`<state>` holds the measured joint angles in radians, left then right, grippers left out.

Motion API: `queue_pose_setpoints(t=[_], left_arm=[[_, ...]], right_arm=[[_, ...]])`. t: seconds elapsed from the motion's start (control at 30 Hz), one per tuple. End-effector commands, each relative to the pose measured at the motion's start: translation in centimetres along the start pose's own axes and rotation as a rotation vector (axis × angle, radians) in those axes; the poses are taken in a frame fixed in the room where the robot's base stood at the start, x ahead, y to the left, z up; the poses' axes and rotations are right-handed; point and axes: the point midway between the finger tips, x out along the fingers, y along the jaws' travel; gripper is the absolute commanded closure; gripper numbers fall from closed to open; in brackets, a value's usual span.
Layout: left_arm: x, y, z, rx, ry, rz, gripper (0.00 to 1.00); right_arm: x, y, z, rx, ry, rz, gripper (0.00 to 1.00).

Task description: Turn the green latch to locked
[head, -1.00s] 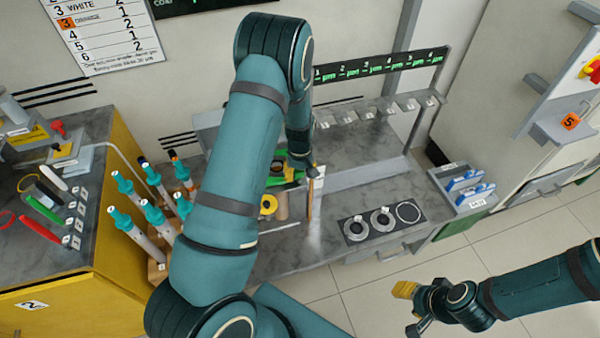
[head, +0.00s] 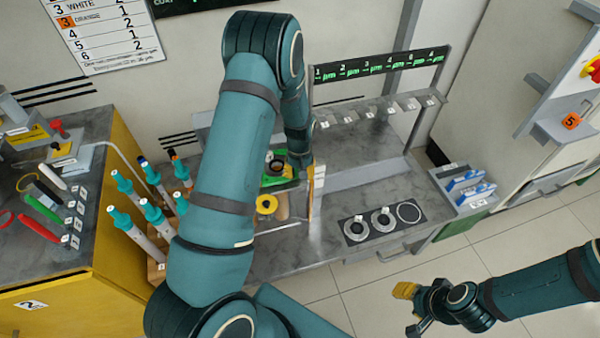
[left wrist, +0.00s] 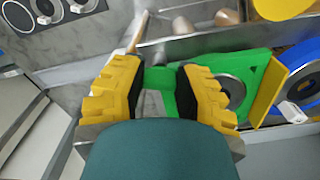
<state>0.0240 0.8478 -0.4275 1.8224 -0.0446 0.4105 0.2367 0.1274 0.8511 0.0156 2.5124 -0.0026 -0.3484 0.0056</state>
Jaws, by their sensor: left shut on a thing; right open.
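The green latch (left wrist: 160,80) shows in the left wrist view as a green handle joined to a green plate with a dark round opening. My left gripper (left wrist: 158,76) is shut on this handle, with its yellow fingers on both sides. In the head view the green plate (head: 291,182) shows partly beside my left arm, and the left gripper is mostly hidden there. The latch's locked or unlocked marking cannot be read. My right gripper (head: 409,308) is open and empty, over the floor at the lower right.
A blue ring-shaped part (left wrist: 300,75) is beside the green plate. A black panel with round spots (head: 382,222) lies on the bench's right part. Several teal-capped rods (head: 135,228) stand left of my left arm. A tray with blue items (head: 470,188) is at the right.

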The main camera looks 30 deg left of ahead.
Motion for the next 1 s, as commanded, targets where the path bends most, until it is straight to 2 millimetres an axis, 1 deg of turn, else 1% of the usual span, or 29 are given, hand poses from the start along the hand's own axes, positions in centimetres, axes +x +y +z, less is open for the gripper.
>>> queue_pose_setpoints(t=[0.2,0.5,0.8,1.0], left_arm=[[0.18,-0.13,0.12,0.19,-0.004,0.0,1.0],[0.18,-0.18,0.13,0.397,-0.004,0.001,1.0],[0.16,-0.25,0.11,0.503,-0.005,0.0,1.0],[0.16,-0.24,0.12,0.521,-0.005,0.0,1.0]], right_arm=[[0.44,0.16,-0.05,0.0,0.002,0.0,0.53],[0.77,0.29,-0.1,-0.001,0.004,0.0,0.53],[0.91,0.34,-0.13,-0.001,0.005,0.0,0.53],[0.93,0.35,-0.13,-0.001,0.005,0.0,0.53]])
